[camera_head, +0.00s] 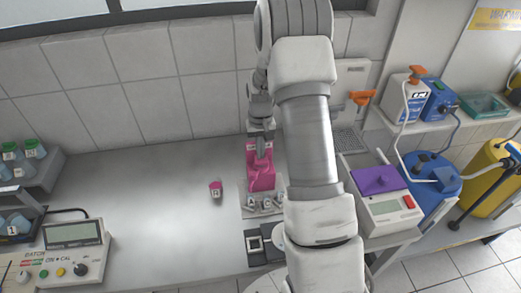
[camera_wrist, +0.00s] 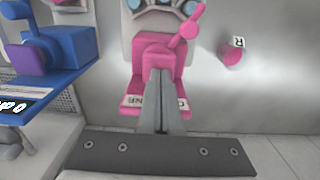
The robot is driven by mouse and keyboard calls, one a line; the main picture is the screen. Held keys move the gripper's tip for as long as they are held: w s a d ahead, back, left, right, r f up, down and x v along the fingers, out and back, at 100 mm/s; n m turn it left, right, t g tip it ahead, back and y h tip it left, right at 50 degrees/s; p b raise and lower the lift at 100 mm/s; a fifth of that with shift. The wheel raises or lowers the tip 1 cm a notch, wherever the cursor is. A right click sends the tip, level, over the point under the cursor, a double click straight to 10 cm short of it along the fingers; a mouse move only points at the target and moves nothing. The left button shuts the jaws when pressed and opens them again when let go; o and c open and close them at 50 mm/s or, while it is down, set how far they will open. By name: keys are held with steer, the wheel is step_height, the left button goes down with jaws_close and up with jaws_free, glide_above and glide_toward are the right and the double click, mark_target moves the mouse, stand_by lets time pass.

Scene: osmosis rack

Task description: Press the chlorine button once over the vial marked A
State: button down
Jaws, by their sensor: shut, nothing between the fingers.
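The pink chlorine dispenser (camera_head: 261,178) stands upright at the back of the bench; it also shows in the wrist view (camera_wrist: 150,52), its white label partly covered by my fingers. My gripper (camera_head: 262,150) is shut and empty, pointing down at the dispenser's top end. In the wrist view the closed fingertips (camera_wrist: 160,74) lie in front of the pink body; contact cannot be told. The button is not clearly visible. The vial marked A (camera_head: 251,202) stands in a pale holder (camera_head: 248,213) before the dispenser, with C (camera_head: 266,204) beside it. I cannot tell which vial is under the spout.
A small pink-capped bottle (camera_head: 215,189) stands left of the dispenser; it also shows in the wrist view (camera_wrist: 232,53). A scale with a purple top (camera_head: 379,181) is right of my arm. A meter (camera_head: 72,250) stands front left. The bench between is clear.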

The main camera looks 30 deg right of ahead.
step_height(320, 180, down, 2)
steer(key=shift+b, duration=1.1)
steer(key=shift+s+r, duration=0.1)
steer(key=shift+r+p, duration=0.35)
step_height(320, 180, up, 14)
steer(key=shift+f, duration=0.2)
